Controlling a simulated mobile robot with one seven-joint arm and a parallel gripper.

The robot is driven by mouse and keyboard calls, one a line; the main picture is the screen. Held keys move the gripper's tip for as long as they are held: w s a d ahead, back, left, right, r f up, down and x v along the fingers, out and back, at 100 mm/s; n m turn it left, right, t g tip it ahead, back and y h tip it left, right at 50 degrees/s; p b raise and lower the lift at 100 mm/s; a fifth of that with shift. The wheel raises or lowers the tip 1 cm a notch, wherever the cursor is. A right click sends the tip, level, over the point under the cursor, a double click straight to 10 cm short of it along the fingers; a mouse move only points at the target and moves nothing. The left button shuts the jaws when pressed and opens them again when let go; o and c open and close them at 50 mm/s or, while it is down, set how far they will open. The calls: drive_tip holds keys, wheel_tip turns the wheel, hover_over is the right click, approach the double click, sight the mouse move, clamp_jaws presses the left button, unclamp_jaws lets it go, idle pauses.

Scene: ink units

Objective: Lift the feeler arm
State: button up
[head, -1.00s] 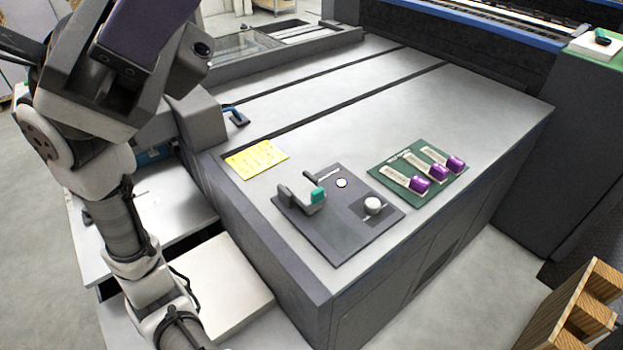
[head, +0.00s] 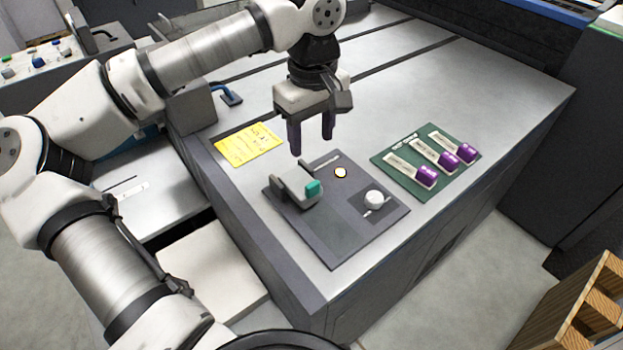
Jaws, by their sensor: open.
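The feeler arm appears to be the grey lever (head: 292,182) with a teal tip (head: 313,188), lying low on the dark grey panel (head: 335,238) on top of the machine. My gripper (head: 311,145) is open and empty, with its two purple fingers pointing down. It hangs over the back of the panel, behind the lever and apart from it. Nothing hides the lever's teal tip.
A round white knob (head: 374,199) and a small lit button (head: 340,172) are on the same panel. A yellow note (head: 249,144) lies to the left. A green plate (head: 410,189) with several purple-ended handles lies to the right. A wooden pallet (head: 585,305) stands at lower right.

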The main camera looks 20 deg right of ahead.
sight(313, 184)
wheel_tip(313, 184, down, 13)
drive_tip(key=shift+r+p, duration=0.1)
drive_tip(key=shift+p, duration=0.9)
drive_tip(key=shift+d, duration=0.1)
clamp_jaws()
